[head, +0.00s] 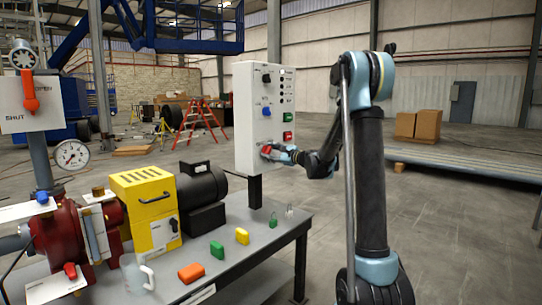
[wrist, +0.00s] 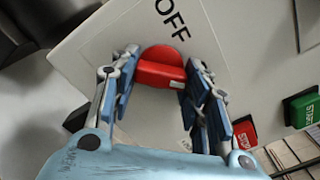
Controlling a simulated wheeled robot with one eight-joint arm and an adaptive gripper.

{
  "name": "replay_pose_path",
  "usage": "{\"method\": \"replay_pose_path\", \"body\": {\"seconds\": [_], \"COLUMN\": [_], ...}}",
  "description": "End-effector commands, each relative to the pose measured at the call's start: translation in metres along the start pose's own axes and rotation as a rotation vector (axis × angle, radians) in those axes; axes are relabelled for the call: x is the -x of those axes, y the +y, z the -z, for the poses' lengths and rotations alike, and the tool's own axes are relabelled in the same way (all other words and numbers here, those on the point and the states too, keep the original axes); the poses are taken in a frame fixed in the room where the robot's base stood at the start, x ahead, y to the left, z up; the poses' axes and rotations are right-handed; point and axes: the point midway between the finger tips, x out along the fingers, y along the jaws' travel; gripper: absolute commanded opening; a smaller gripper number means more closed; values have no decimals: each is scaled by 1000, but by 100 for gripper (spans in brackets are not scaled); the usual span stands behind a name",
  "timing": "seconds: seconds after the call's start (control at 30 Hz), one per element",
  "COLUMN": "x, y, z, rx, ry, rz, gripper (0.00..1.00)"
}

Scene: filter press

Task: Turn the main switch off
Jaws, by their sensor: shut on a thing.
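The main switch is a red knob (wrist: 160,67) on a pale plate marked OFF (wrist: 172,17), low on the white control box. In the wrist view its wide grip lies roughly crosswise in the picture, below the OFF lettering. My gripper (wrist: 163,72) has one finger at each end of the knob and is shut on it. In the head view my gripper (head: 271,151) reaches the lower front of the control box (head: 247,105) from the right and partly covers the red knob. Where the knob points is hard to tell there.
Above the switch are a blue knob (head: 266,111), a black knob (head: 266,77), a green button (head: 288,117) and a red button (head: 288,136). The bench (head: 255,235) carries a yellow pump unit (head: 145,200) and coloured padlocks. Open floor lies to the right.

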Motion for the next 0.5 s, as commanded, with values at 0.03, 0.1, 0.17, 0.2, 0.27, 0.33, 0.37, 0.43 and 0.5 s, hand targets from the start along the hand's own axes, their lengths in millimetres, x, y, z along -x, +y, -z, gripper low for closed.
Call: {"method": "replay_pose_path", "body": {"seconds": [0.03, 0.1, 0.17, 0.2, 0.27, 0.33, 0.37, 0.43, 0.5], "x": [0, 0, 0, 0, 0, 0, 0, 0, 0], "y": [1, 1, 1, 1, 1, 1, 1, 1, 1], "z": [0, 0, 0, 0, 0, 0, 0, 0, 0], "rx": [1, 4, 10, 17, 33, 59, 73, 112, 162], "ry": [0, -1, -1, -1, -1, -1, -1, -1, -1], "rz": [-1, -1, -1, -1, -1, -2, -2, -2, -2], "gripper": [19, 19, 19, 19, 19, 19, 19, 19, 19]}}
